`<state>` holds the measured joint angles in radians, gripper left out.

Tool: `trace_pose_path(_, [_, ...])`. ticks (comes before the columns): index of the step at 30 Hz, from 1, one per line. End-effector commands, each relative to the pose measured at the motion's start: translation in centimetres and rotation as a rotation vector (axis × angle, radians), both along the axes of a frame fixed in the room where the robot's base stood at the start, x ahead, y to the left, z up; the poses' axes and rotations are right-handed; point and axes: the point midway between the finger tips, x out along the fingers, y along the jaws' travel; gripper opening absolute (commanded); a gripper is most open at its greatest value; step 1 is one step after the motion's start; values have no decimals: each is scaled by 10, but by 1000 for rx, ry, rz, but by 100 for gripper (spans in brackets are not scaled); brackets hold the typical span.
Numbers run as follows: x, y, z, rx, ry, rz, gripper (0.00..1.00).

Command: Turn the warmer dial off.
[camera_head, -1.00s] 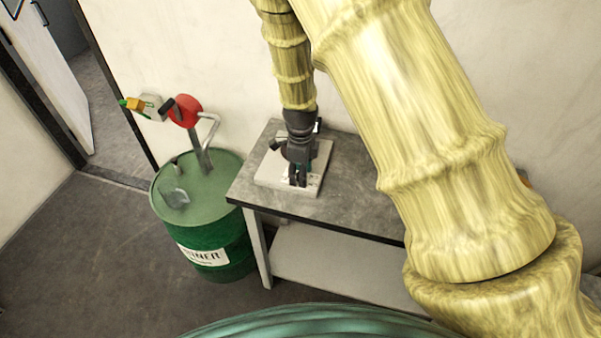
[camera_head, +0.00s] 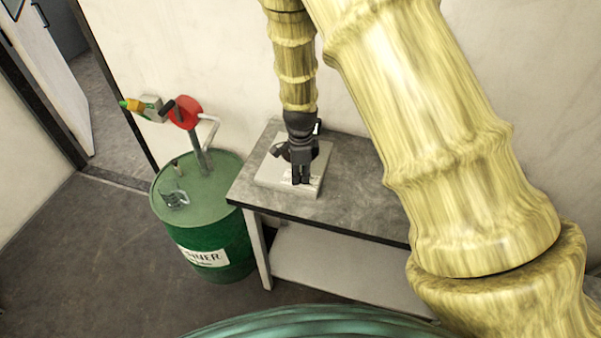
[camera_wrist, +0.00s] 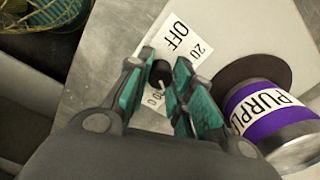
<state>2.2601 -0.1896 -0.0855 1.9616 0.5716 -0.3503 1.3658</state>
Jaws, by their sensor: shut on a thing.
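The warmer (camera_head: 267,177) is a flat, light grey box on the workbench, and it also shows in the wrist view (camera_wrist: 225,35). Its dial (camera_wrist: 160,73) is a small black knob beside a white label with OFF, 20 and other partly hidden marks. My gripper (camera_head: 301,182) points down at the warmer's front edge. In the wrist view my gripper (camera_wrist: 161,70) has its teal-padded fingers on either side of the dial, shut on it. The dial's exact setting is hard to read. In the head view my gripper hides the dial.
A green drum (camera_head: 215,243) with a red pump (camera_head: 186,112) stands left of the workbench (camera_head: 350,212). The bench top right of the warmer looks clear.

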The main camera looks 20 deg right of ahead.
Motion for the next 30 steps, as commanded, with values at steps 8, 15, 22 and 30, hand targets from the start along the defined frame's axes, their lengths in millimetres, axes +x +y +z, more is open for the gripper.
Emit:
trace_pose_path(8, [0,0,0,1,0,262,0])
trace_pose_path(15, [0,0,-1,0,0,491,0])
trace_pose_path(22, [0,0,-1,1,0,709,0])
trace_pose_path(30, [0,0,-1,1,-1,965,0])
